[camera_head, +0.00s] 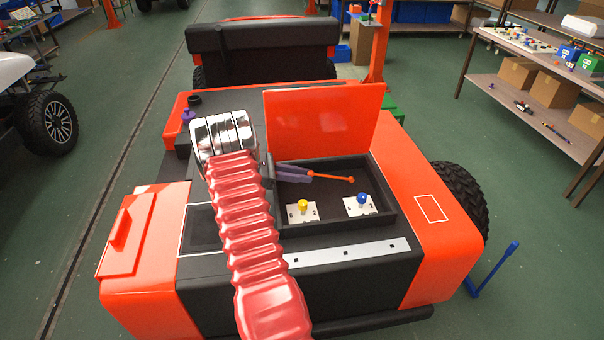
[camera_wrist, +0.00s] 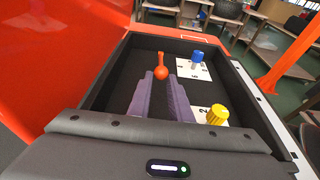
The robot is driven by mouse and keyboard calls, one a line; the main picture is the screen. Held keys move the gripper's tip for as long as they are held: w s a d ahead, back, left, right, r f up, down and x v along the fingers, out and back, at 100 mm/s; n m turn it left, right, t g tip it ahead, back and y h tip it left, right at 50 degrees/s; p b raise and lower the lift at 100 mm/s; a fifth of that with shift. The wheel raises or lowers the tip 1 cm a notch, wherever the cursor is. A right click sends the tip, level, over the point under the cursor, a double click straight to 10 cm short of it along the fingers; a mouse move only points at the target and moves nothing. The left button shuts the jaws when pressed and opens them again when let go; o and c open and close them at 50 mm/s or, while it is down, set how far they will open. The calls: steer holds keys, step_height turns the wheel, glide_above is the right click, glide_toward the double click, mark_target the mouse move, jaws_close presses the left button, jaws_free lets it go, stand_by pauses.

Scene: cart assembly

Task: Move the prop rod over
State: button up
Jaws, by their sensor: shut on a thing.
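The prop rod (camera_head: 335,177) is a thin orange rod with a ball end. The rod's inner end is hidden by the fingers. I cannot tell whether the rod touches the lid.
A yellow knob (camera_head: 303,204) and a blue knob (camera_head: 362,198) stand on white numbered plates on the bay floor, nearer the front. A red block with a handle (camera_head: 118,240) sits on the left fender. A blue L-shaped bar (camera_head: 491,270) stands right of the cart.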

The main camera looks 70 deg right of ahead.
mark_target(298, 193)
steer(key=shift+w+f, duration=0.25)
steer(key=shift+f, duration=0.65)
steer(key=shift+w+f, duration=0.2)
steer(key=shift+f, duration=0.65)
steer(key=shift+c, duration=0.2)
steer(key=shift+a+f, duration=0.1)
steer(key=shift+f, duration=0.1)
steer(key=shift+o, duration=0.4)
steer(key=shift+s+a+f, duration=0.15)
steer(key=shift+a+f, duration=0.1)
steer(key=shift+f, duration=0.55)
steer(key=o, duration=0.8)
steer(key=shift+f, duration=0.1)
steer(key=shift+o, duration=0.2)
steer(key=shift+a, duration=0.1)
steer(key=v, duration=0.9)
steer(key=d+r+v, duration=0.1)
steer(key=v, duration=0.4)
steer(key=shift+w+r, duration=0.15)
steer(key=shift+w, duration=0.1)
steer(key=shift+r, duration=0.15)
